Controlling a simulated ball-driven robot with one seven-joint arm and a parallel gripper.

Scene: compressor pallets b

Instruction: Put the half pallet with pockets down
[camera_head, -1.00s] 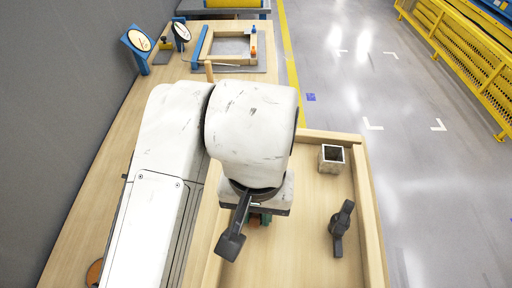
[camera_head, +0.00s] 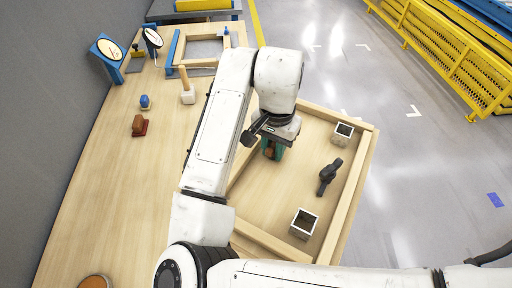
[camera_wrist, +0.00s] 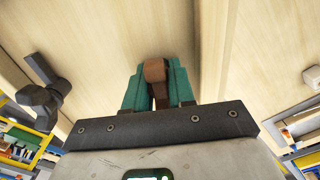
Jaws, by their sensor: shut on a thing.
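The half pallet with pockets appears to be the pale wooden, rimmed tray (camera_head: 348,208), with white square pockets at its top right (camera_head: 342,134) and bottom (camera_head: 304,224). It lies askew to the workbench and reaches out past its right edge. My gripper (camera_head: 272,150) is over the tray's inside, near its left rim. In the wrist view my teal fingers (camera_wrist: 156,88) are shut on a brown upright piece (camera_wrist: 155,70), which looks like a grip on the tray. Its foot is hidden. I cannot tell whether the tray touches the bench.
A black clamp-like part (camera_head: 328,177) sits on the tray. Dials (camera_head: 109,50) and a wooden frame stand at the back.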

